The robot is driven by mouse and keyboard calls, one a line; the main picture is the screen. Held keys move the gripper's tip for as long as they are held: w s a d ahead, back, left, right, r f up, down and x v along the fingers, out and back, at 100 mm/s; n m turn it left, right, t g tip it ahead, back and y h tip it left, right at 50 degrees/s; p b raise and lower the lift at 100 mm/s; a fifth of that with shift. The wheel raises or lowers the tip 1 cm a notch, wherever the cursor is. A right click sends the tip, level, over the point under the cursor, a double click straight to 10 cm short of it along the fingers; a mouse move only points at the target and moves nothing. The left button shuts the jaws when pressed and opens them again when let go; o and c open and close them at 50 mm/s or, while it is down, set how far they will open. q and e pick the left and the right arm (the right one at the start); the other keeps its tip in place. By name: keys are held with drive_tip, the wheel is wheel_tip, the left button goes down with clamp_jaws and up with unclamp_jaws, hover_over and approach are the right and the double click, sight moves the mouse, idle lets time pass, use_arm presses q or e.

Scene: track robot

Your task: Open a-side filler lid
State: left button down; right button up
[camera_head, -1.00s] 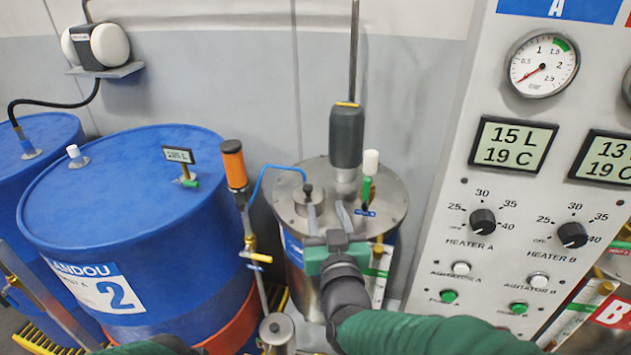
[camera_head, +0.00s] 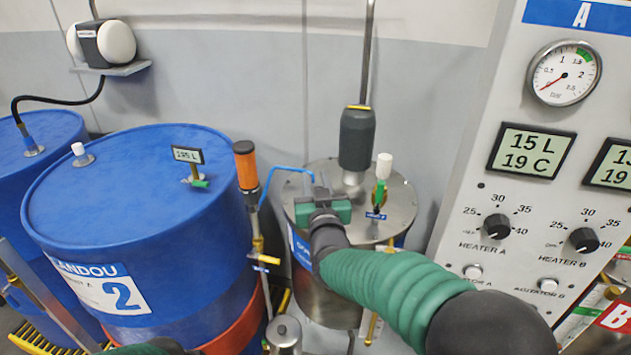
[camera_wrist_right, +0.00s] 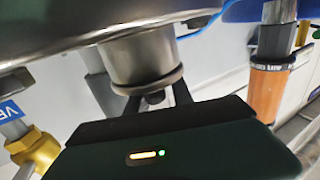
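The A-side tank is a steel drum with a round metal top (camera_head: 398,200), in the middle of the head view. My right gripper (camera_head: 321,187) is over the near left part of this top and hides the filler there. In the right wrist view, the filler is a short steel cylinder with a rimmed cap (camera_wrist_right: 145,68), seen upside down. The dark fingers of my right gripper (camera_wrist_right: 155,98) stand apart on either side near the cap. I cannot tell whether they touch it. My left gripper is out of view; only a bit of my left arm shows at the bottom.
A dark grey agitator motor (camera_head: 356,138) and a white-capped valve (camera_head: 383,168) stand on the tank top. A blue hose (camera_head: 285,169) and an orange-topped post (camera_head: 246,165) are at its left. Blue drum 2 (camera_head: 110,215) is farther left, the control panel (camera_head: 470,225) right.

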drive_tip(key=shift+a, duration=0.15)
drive_tip(key=shift+c, duration=1.1)
clamp_jaws()
drive_tip(key=shift+d+f, duration=0.1)
drive_tip(key=shift+d, duration=0.4)
drive_tip(key=shift+a, duration=0.25)
drive_tip(key=shift+d+f, duration=0.1)
